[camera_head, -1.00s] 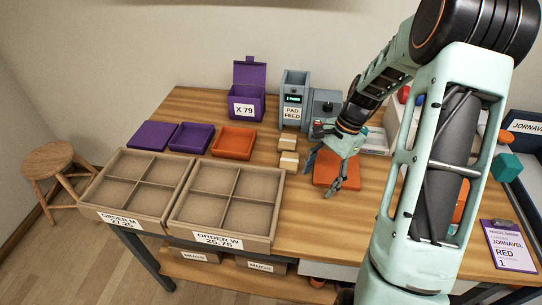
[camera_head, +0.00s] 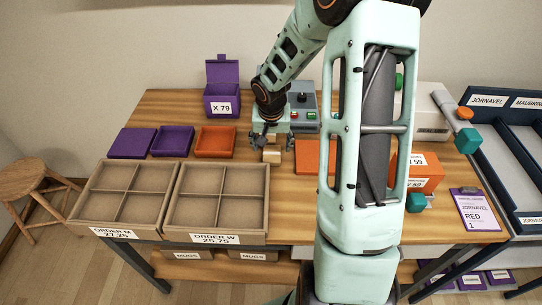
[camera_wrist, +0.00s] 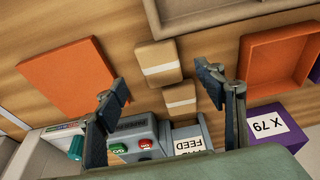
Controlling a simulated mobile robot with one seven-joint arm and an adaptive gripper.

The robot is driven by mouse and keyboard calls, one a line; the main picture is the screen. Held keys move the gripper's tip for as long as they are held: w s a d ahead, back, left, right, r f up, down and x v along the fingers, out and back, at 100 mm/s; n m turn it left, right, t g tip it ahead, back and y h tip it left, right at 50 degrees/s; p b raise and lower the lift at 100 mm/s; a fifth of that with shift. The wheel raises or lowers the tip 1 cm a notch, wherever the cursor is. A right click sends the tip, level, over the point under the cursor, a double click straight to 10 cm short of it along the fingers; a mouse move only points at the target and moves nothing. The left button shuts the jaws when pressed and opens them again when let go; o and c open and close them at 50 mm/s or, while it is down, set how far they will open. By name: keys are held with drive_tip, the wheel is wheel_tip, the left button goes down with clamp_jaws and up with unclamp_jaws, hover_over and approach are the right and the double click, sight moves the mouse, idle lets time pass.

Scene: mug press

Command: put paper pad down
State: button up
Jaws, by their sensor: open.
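Two small tan paper pads with white bands lie on the table by the pad feed. The nearer pad (camera_head: 271,156) shows just in front of my gripper (camera_head: 271,138); the other is largely hidden by it there. In the wrist view both pads, one farther from the feed (camera_wrist: 158,62) and one closer to it (camera_wrist: 180,98), show between the spread fingers of my gripper (camera_wrist: 165,88). My gripper is open and holds nothing. The pad feed (camera_wrist: 188,142) stands behind the pads; my arm covers most of it in the head view.
Two divided order boxes (camera_head: 128,162) (camera_head: 264,201) stand front left. An orange tray (camera_head: 215,140), purple tray (camera_head: 172,140) and purple box (camera_head: 222,104) lie behind them. A flat orange piece (camera_head: 312,153) is right of the pads. A machine with red and green buttons (camera_head: 303,122) stands behind.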

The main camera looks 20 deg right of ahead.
sight(272, 153)
drive_tip(key=shift+w+x, duration=0.2)
drive_tip(key=shift+x, duration=2.65)
drive_tip(key=shift+d+r, duration=0.1)
drive_tip(key=c, duration=1)
